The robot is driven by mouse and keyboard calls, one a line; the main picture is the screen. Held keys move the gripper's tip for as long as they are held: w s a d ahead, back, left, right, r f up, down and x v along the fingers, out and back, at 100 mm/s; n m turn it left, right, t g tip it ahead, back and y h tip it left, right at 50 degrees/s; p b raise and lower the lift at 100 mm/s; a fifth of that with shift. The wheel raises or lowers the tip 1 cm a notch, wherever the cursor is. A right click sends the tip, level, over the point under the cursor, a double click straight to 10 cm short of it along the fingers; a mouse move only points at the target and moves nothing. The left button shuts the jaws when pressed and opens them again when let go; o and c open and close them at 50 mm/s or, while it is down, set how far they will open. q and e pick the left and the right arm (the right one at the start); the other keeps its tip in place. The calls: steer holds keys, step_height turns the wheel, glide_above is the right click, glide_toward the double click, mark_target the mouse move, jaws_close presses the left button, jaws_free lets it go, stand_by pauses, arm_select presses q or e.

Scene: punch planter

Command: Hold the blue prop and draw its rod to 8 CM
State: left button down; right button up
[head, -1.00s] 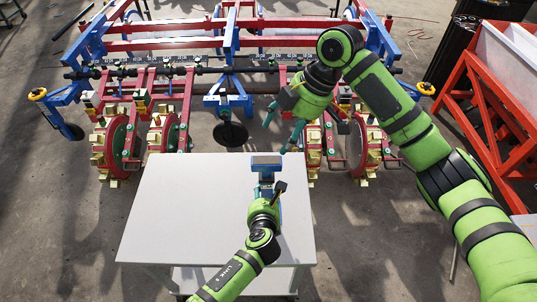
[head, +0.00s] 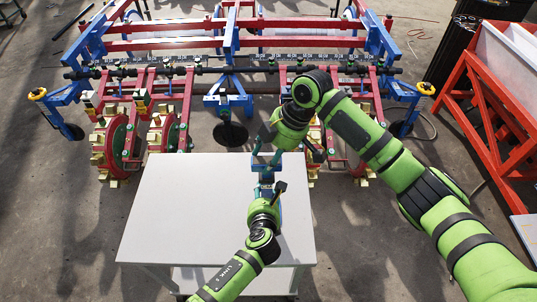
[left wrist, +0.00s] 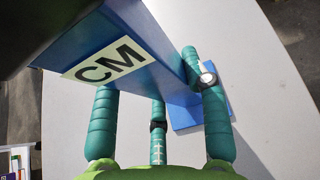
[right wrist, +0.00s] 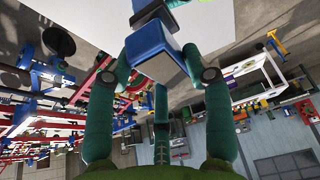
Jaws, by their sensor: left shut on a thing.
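The blue prop (head: 266,177) stands upright on the white table near its far edge. My left gripper (head: 266,196) is shut on it from the near side. In the left wrist view the prop's body carries a white "CM" label (left wrist: 108,64) and rests on a blue base (left wrist: 190,118). My right gripper (head: 267,153) is at the prop's top, its fingers apart. In the right wrist view a blue end block with a pale face (right wrist: 155,62) lies between those fingers. I cannot tell if they touch it. The rod and its scale are not clearly visible.
The white table (head: 190,215) is otherwise clear. A red and blue planter machine (head: 200,70) stands behind it, close to my right arm. A red frame with a pale bin (head: 505,100) stands at the right.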

mark_target(269, 157)
jaws_close()
step_height(269, 157, up, 8)
steer(key=shift+a+r, duration=0.1)
steer(key=shift+r, duration=0.05)
steer(key=o, duration=0.9)
jaws_free()
steer(key=v, duration=1.2)
